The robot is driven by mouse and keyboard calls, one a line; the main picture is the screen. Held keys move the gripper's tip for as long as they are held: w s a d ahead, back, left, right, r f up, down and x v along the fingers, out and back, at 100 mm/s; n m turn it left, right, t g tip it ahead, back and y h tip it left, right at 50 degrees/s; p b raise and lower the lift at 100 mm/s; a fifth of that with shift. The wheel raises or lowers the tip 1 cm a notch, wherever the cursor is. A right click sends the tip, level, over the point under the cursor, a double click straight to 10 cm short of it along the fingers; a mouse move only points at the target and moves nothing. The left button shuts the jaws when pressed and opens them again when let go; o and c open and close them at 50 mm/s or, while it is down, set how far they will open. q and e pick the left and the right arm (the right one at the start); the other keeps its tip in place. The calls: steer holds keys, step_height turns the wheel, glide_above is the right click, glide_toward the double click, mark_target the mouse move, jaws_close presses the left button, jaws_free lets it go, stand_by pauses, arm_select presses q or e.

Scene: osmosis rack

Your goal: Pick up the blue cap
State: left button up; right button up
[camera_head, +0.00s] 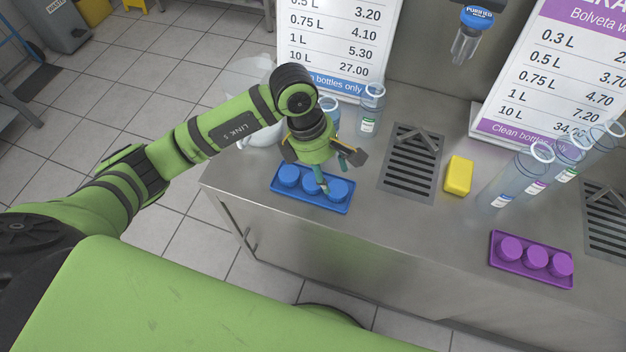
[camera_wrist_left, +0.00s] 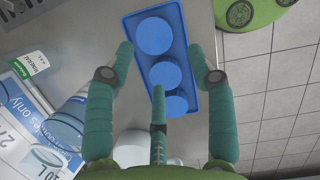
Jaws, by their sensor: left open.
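Three round blue caps (camera_head: 289,176) sit in a row in a blue tray (camera_head: 318,207) at the left end of the steel counter. My left gripper (camera_head: 322,172) is open and empty just above the tray, with its fingers pointing down at the caps. In the left wrist view the gripper (camera_wrist_left: 160,60) has its fingers spread around the row. There the largest-looking cap (camera_wrist_left: 154,36) lies beyond the fingers, the middle cap (camera_wrist_left: 166,75) shows between them, and the third cap (camera_wrist_left: 176,105) is partly hidden by a finger. My right gripper is not in view.
Clear bottles (camera_head: 370,110) and a price board (camera_head: 335,50) stand behind the tray. A drain grate (camera_head: 408,165) and a yellow sponge (camera_head: 458,176) lie to its right. A purple tray (camera_head: 530,272) with purple caps (camera_head: 536,257) sits at the front right.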

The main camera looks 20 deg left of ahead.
mark_target(312, 182)
arm_select(q)
steer(key=a+y, duration=0.1)
steer(key=a, duration=0.1)
steer(key=w+a, duration=0.1)
steer(key=shift+a+f+y, duration=0.2)
steer(key=shift+a+y, duration=0.15)
steer(key=shift+y, duration=0.05)
steer(key=shift+s+f+p, duration=0.1)
steer(key=shift+f+p, duration=0.25)
steer(key=shift+p, duration=0.05)
step_height(312, 182, down, 5)
steer(key=shift+d+f+p, duration=0.15)
steer(key=shift+p, duration=1.1)
steer(key=shift+s+f, duration=0.1)
steer(key=shift+f, duration=0.45)
steer(key=shift+c, duration=0.2)
steer(key=shift+c, duration=0.6)
